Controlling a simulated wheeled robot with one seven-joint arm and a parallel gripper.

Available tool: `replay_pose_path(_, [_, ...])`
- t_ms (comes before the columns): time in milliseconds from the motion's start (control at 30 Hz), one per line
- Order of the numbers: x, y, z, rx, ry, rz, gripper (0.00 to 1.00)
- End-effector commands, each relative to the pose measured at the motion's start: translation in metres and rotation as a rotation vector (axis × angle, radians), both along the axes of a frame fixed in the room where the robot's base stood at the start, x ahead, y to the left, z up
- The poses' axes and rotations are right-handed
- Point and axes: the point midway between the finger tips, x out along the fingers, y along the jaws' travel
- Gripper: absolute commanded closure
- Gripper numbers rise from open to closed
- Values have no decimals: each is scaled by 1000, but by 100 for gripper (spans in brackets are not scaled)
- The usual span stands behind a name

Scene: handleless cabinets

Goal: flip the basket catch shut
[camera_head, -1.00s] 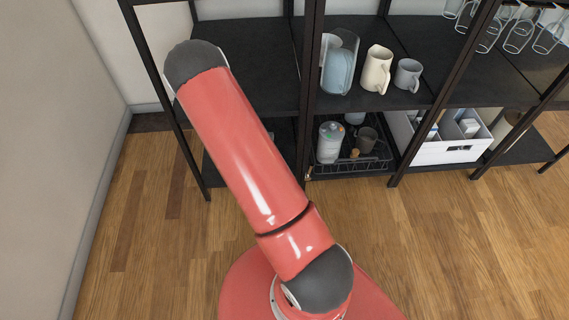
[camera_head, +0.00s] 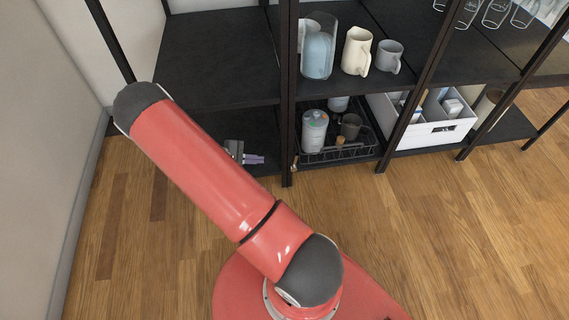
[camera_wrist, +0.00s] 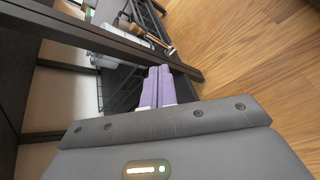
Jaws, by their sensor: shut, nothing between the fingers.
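The black wire basket (camera_head: 365,152) stands on the lower shelf, right of a dark upright post. A small brass-coloured piece (camera_head: 295,162) shows at its front left corner by the post; it may be the catch, but its position is too small to read. My gripper (camera_head: 262,159) is left of that post at lower-shelf height, apart from the basket. In the wrist view its purple fingers (camera_wrist: 157,72) are together and empty, close to the post. The basket (camera_wrist: 150,18) shows beyond the post there.
The basket holds a light canister (camera_head: 314,130) and a dark mug (camera_head: 351,126). A glass jug (camera_head: 319,50), cream pitcher (camera_head: 357,51) and grey mug (camera_head: 389,57) stand on the shelf above. A white bin (camera_head: 435,133) stands to the right. The wooden floor (camera_head: 440,220) in front is clear.

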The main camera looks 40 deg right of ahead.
Motion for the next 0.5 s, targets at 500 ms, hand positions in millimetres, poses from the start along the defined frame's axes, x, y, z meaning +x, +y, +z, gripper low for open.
replay_pose_path(500, [10,29,-37,-573,-626,-239,100])
